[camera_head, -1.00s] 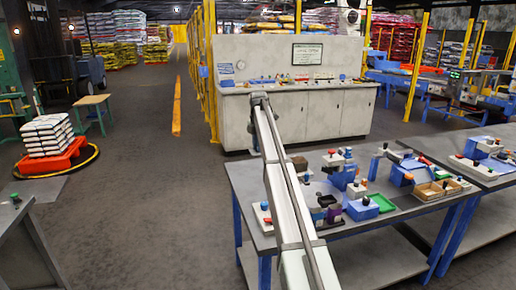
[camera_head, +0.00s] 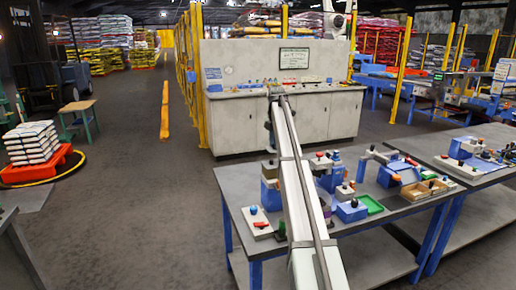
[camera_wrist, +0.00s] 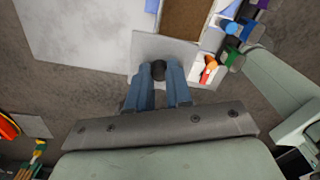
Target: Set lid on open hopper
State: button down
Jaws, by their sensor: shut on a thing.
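In the wrist view my gripper (camera_wrist: 158,82) is shut on the black knob (camera_wrist: 158,70) of a flat grey plate, which looks like the lid (camera_wrist: 190,60). A brown surface with pale blue edges (camera_wrist: 185,18) lies just beyond the lid's far edge. It may be the open hopper's inside, and the lid hides part of it. I cannot tell the height between them. In the head view my long white arm hides most of the gripper, the lid and what lies behind it.
A grey workbench (camera_head: 240,215) holds several blue and grey fixtures with coloured knobs, a green tray (camera_head: 371,205) and a tan tray (camera_head: 420,190). A second bench (camera_head: 495,145) stands at right. A control console (camera_head: 290,115) stands behind.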

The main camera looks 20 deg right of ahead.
jog(key=s+d+r, duration=0.2)
jog(key=s+d, duration=0.1)
jog(key=d, duration=0.2)
jog(key=shift+w+f, duration=0.2)
jog(key=shift+f, duration=2.45)
jog(key=shift+a+f, duration=0.1)
jog(key=shift+f, duration=1.15)
dwell(0.8)
jog(key=c, duration=1)
grip_release()
jog(key=shift+o, duration=0.2)
jog(key=shift+r, duration=0.15)
notch_tip(320, 180, up, 8)
dwell(0.3)
